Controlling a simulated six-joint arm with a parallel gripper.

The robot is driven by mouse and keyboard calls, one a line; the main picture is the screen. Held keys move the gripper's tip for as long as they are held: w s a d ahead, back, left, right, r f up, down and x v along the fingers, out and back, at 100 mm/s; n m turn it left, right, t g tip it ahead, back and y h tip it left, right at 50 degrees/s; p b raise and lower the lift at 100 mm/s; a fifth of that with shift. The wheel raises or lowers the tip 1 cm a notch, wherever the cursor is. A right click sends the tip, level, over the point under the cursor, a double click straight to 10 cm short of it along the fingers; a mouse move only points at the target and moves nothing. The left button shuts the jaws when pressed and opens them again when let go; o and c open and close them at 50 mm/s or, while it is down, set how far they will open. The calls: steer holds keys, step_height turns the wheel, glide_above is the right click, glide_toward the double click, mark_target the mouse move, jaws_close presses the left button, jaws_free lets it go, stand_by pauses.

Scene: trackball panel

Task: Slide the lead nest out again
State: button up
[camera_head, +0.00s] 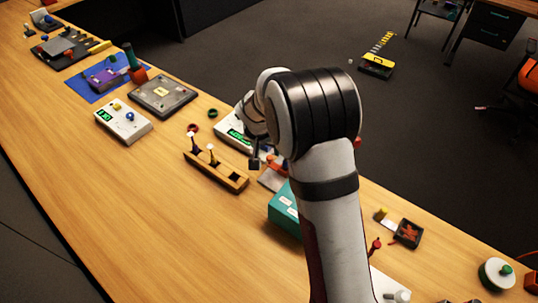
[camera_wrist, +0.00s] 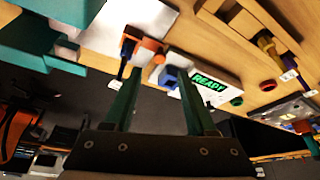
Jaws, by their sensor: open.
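An orange piece (camera_wrist: 140,46) with a dark prong sits on a pale plate (camera_wrist: 182,40) in the wrist view; it also shows in the head view (camera_head: 279,166), partly behind my arm. It may be the lead nest, but I cannot tell for sure. A small blue part (camera_wrist: 170,76) lies beside a white device (camera_wrist: 218,88) whose green display reads READY. My gripper (camera_wrist: 158,82) is open, with its two green fingers apart and nothing visibly held between them. The fingertips appear near the orange piece and the blue part; contact cannot be judged.
A teal box (camera_head: 284,211) stands close to the pale plate, partly behind my arm. A wooden rack (camera_head: 222,177) with upright pegs stands to the left. A second white device (camera_head: 121,124) and a dark tray (camera_head: 161,96) lie farther back. The front left tabletop is clear.

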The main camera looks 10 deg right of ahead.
mark_target(269, 157)
steer(key=x, duration=0.6)
steer(key=shift+w+d+f, duration=0.1)
steer(key=shift+w+f, duration=0.1)
steer(key=shift+f, duration=0.1)
steer(key=shift+c, duration=0.4)
jaws_close()
stand_by(0.7)
